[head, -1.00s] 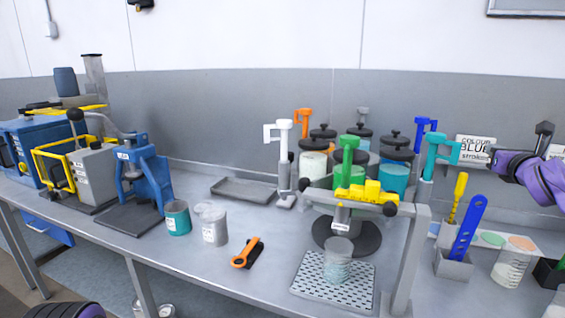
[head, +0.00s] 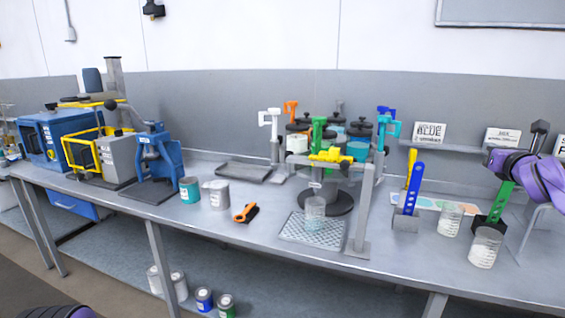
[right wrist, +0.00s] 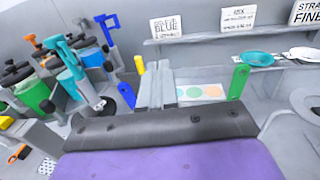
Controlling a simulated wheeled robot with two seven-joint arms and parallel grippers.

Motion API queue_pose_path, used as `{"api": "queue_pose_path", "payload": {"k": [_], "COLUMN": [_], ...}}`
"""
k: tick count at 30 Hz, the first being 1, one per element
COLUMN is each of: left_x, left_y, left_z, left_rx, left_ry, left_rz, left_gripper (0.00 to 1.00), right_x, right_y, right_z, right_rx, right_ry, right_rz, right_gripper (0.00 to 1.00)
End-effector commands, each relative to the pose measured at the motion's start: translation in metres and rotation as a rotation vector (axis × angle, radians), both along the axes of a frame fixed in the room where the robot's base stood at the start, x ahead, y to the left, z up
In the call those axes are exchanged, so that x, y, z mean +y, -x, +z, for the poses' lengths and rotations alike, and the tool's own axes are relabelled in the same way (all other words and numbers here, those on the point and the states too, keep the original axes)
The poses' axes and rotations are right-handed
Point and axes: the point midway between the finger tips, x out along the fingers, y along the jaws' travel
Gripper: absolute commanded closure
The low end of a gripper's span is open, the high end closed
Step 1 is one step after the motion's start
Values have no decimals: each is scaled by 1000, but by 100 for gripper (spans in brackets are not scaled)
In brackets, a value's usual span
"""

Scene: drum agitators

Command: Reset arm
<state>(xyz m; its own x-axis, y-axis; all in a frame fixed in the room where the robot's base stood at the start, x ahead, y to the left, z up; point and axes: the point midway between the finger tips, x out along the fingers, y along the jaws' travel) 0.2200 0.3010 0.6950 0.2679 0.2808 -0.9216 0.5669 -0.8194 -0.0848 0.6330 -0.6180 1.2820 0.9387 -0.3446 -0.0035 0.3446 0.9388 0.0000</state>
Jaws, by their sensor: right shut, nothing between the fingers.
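My right arm (head: 535,172) comes in at the right edge of the head view, purple with dark joints, raised over the right end of the bench. My right gripper (right wrist: 155,84) shows in the right wrist view as two grey fingers pressed together with nothing between them. It is in the air, clear of the bench items. My left gripper is out of sight. Only a dark and purple piece of my left arm (head: 72,312) shows at the bottom left of the head view.
The drum agitator stand with a yellow top (head: 332,156) stands mid-bench over a clear beaker (head: 315,213). Lidded pots and coloured handles are behind it. Near my right arm are a green spatula (head: 500,203), beakers (head: 485,248) and a wall shelf (head: 470,148). The front bench edge is clear.

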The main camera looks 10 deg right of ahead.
Motion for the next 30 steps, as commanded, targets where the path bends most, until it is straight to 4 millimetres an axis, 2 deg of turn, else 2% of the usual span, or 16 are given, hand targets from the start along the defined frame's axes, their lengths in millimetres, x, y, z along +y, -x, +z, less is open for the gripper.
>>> {"api": "queue_pose_path", "payload": {"k": [5, 8, 14, 20, 23, 26, 29, 30], "left_x": [0, 0, 0, 0, 0, 0, 0, 0], "left_y": [0, 0, 0, 0, 0, 0, 0, 0], "left_z": [0, 0, 0, 0, -1, -1, -2, -2], "left_rx": [0, 0, -1, 0, 0, 0, 0, 0], "left_ry": [0, 0, -1, 0, 0, 0, 0, 0], "left_rz": [0, 0, 0, 0, 0, 0, 0, 0], "left_gripper": [43, 43, 43, 43, 43, 43, 43, 43], "right_x": [-4, 6, 48, 106, 141, 184, 230, 247], "right_y": [2, 0, -10, -23, -26, -24, -7, 5], "right_z": [-3, -12, -36, -83, -121, -175, -248, -279], "right_rx": [43, 104, 237, 406, 509, 633, 778, 834], "right_ry": [65, 150, 344, 592, 743, 933, 1166, 1264], "right_rz": [-25, -32, -8, 53, 105, 182, 298, 353], "right_gripper": [100, 100, 100, 100, 100, 100, 100, 100]}}
